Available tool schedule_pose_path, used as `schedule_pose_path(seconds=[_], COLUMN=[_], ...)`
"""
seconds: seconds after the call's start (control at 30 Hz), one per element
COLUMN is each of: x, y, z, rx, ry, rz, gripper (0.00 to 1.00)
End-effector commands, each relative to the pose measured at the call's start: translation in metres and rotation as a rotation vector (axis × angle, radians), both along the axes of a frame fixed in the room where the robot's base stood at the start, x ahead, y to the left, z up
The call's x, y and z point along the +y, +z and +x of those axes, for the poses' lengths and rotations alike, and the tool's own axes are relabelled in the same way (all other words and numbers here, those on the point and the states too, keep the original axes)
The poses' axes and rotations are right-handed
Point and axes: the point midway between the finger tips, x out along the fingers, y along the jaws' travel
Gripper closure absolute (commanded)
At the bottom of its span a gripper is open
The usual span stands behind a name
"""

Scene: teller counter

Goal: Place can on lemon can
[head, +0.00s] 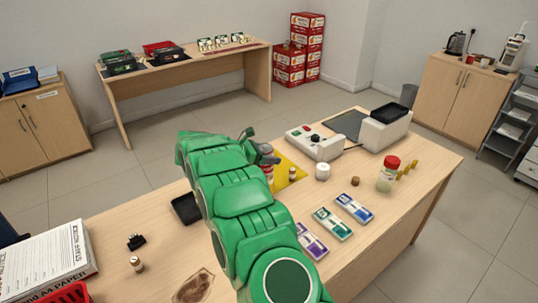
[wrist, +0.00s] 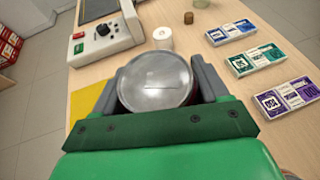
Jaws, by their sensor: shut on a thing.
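My gripper (wrist: 160,88) is shut on a can (wrist: 154,78), whose round silver end faces the wrist camera between the two fingers. In the head view my green arm reaches over the counter, and my gripper (head: 262,154) is above the yellow mat (head: 291,166). A red and pale strip of a can (head: 267,172) shows beside my arm there; most of it is hidden. I cannot make out a separate lemon can in either view, nor tell whether anything lies under the held can.
Right of my gripper stand a white roll (head: 322,171), a small brown cork-like piece (head: 355,181) and a red-lidded jar (head: 388,174). Banknote bundles (head: 333,223) lie nearer. A white counting machine (head: 315,142) stands behind. A black tray (head: 186,209) is left of my arm.

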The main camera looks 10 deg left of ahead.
Motion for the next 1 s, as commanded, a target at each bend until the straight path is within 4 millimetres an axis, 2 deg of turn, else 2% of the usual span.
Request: schedule_pose_path(seconds=[0.27, 0.3, 0.47, 0.87, 1.0], x=[-0.0008, -0.0008, -0.0007, 0.0002, 0.0063], y=[-0.0018, -0.0026, -0.0023, -0.0001, 0.0046], z=[0.0005, 0.0004, 0.0002, -0.0002, -0.0039], rx=[-0.001, -0.001, 0.000, 0.000, -0.002], ry=[-0.001, -0.001, -0.001, 0.000, -0.001], rz=[-0.001, -0.001, 0.000, 0.000, -0.001], gripper=[0.72, 0.25, 0.01, 0.01, 0.01])
